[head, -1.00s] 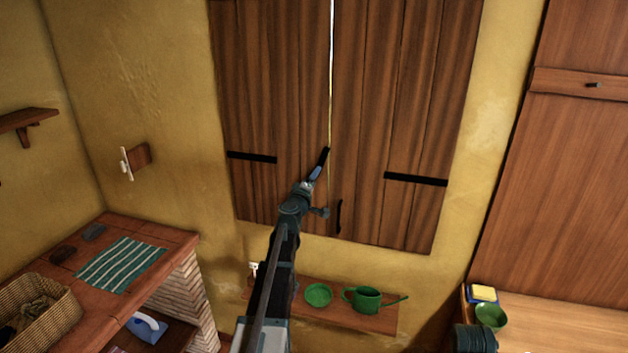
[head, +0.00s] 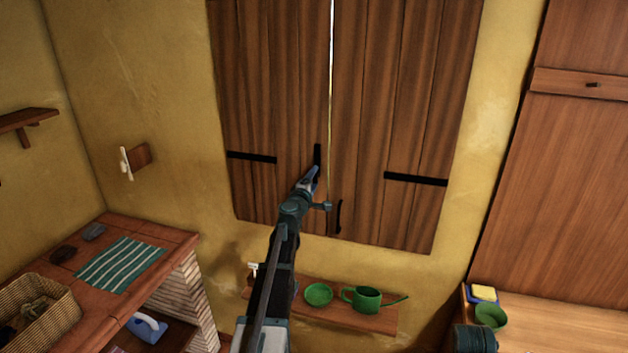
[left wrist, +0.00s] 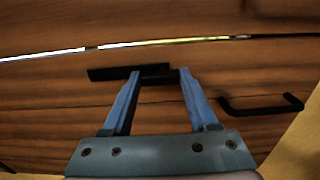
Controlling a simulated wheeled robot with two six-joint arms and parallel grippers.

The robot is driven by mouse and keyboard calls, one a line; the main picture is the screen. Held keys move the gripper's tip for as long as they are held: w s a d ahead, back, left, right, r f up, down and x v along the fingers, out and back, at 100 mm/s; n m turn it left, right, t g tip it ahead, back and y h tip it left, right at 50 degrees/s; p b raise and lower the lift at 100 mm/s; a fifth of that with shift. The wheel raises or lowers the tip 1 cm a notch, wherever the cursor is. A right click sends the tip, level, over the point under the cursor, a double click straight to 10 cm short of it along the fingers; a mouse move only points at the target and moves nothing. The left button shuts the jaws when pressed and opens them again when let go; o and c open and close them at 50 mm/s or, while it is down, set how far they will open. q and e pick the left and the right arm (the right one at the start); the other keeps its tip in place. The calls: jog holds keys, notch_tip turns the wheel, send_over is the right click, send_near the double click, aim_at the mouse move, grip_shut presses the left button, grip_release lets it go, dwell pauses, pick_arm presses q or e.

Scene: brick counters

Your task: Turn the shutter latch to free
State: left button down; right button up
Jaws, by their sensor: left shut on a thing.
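The shutter latch (head: 318,155) is a short black bar at the inner edge of the left wooden shutter (head: 270,90). It stands about upright, beside the bright gap between the two shutters. In the left wrist view the latch (left wrist: 112,73) lies nearly parallel to that gap and does not cross it. My left gripper (head: 314,172) is at the lower part of the latch and shut on it. In the left wrist view the blue fingers (left wrist: 159,76) are on either side of the bar's one end. My right gripper is not in view.
A black pull handle (head: 338,216) is fixed low near the gap, close to my left gripper. Below the shutters, a shelf (head: 345,314) holds a green dish (head: 318,294) and a green watering can (head: 367,299). A brick counter (head: 180,240) stands at the left.

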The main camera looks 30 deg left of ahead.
pick_arm(q)
jog(key=shift+c, duration=0.8)
grip_release()
jog(key=v, duration=1.4)
jog(key=shift+w+f, duration=0.1)
